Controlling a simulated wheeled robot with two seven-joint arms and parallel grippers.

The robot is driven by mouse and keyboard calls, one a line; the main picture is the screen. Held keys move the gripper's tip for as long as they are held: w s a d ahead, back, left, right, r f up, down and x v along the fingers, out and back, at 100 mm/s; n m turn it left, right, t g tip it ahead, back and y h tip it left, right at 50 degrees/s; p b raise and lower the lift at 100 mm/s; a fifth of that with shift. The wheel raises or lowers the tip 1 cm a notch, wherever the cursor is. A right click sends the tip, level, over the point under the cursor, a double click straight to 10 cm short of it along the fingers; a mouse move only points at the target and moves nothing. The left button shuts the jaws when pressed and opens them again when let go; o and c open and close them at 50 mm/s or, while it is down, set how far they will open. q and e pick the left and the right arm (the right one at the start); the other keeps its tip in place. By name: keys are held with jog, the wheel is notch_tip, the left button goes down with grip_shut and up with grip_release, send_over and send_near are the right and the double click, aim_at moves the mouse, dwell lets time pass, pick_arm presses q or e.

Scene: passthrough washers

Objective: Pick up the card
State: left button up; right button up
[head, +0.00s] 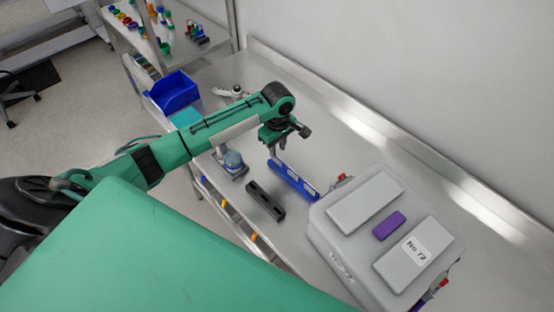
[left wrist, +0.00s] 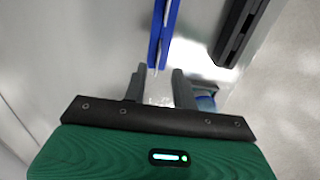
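My left gripper (head: 276,148) hangs over the metal bench, above the far end of a long blue holder (head: 294,181) with pale panels along its side. In the left wrist view the two dark fingers of the left gripper (left wrist: 160,88) stand apart, with the end of the blue holder (left wrist: 162,35) just ahead of the gap. A small pale patch shows between the fingers; I cannot tell whether it is a card or bench glare. No separate card is clearly visible. A white label reading about "No 13" (head: 417,250) lies on the grey case. My right gripper is not in view.
A black slotted block (head: 266,201) lies beside the blue holder. A grey case (head: 330,236) with a purple block (head: 389,226) stands at the right. A blue bin (head: 174,92) and a blue-capped item (head: 233,161) are left of the gripper.

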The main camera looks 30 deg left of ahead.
aim_at(277, 162)
pick_arm(q)
jog(key=f+p, duration=0.1)
jog(key=f, duration=0.1)
jog(key=f+p, duration=0.1)
jog(key=f, duration=0.2)
jog(key=shift+w+a+f+p, duration=0.1)
jog(key=shift+w+a+p, duration=0.1)
jog(key=shift+p, duration=0.1)
jog(key=shift+f, duration=0.25)
grip_shut()
